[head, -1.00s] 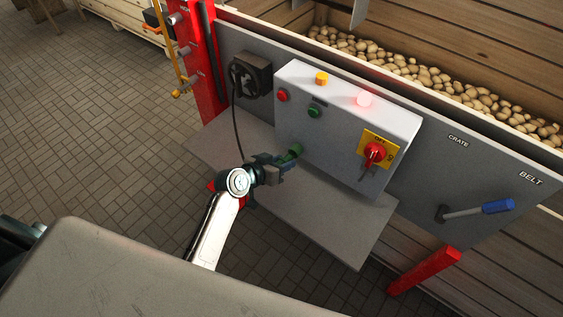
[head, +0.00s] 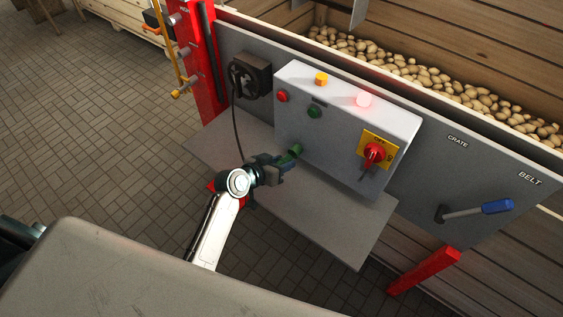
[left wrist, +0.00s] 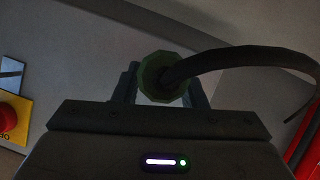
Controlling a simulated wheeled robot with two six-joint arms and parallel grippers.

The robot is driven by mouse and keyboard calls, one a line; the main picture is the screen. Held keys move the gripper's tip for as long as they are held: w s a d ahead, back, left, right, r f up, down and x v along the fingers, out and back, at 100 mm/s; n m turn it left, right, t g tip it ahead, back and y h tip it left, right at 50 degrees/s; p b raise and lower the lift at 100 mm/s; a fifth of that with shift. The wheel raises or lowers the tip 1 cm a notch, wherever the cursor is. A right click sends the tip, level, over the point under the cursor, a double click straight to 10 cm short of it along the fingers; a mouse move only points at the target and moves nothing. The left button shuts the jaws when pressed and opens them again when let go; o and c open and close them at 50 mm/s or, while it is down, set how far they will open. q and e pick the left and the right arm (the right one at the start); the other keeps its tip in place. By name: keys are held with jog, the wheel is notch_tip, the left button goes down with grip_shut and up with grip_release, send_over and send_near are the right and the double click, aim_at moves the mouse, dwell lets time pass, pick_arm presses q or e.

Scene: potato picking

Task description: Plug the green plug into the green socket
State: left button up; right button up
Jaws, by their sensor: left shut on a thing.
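The green plug (left wrist: 150,72) shows in the left wrist view as a round green end with a thick dark cable (left wrist: 235,57) curving off to the right. My left gripper (head: 287,162) is shut on it, at the lower left of the grey control box (head: 329,145). In the head view a green part (head: 296,150) shows at the fingertips, against the box's lower front. I cannot tell there where plug ends and socket begins, or how deep the plug sits. The green socket is not clearly seen apart from it. My right gripper is not in view.
The box carries a red button (head: 282,96), a green button (head: 314,112) and a red rotary switch (head: 374,154). A black outlet (head: 250,75) is at its left. A grey shelf (head: 330,222) lies below. A blue-handled lever (head: 480,211) is at the right.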

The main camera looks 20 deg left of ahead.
pick_arm(q)
jog(key=shift+w, duration=0.15)
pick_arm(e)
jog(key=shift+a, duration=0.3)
pick_arm(q)
jog(key=shift+w+d, duration=0.2)
jog(key=shift+w, duration=0.3)
jog(key=shift+w+d, duration=0.2)
jog(key=shift+w, duration=0.25)
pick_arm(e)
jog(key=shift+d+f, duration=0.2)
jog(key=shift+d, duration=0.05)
pick_arm(q)
jog(key=shift+w+d+b, duration=0.25)
jog(key=shift+w+b, duration=0.05)
jog(key=shift+w, duration=0.4)
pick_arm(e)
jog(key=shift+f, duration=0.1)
pick_arm(q)
jog(key=o, duration=1.1)
jog(key=shift+c, duration=0.2)
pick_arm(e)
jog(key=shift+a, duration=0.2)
pick_arm(q)
jog(key=b+v, duration=0.2)
jog(key=v, duration=0.9)
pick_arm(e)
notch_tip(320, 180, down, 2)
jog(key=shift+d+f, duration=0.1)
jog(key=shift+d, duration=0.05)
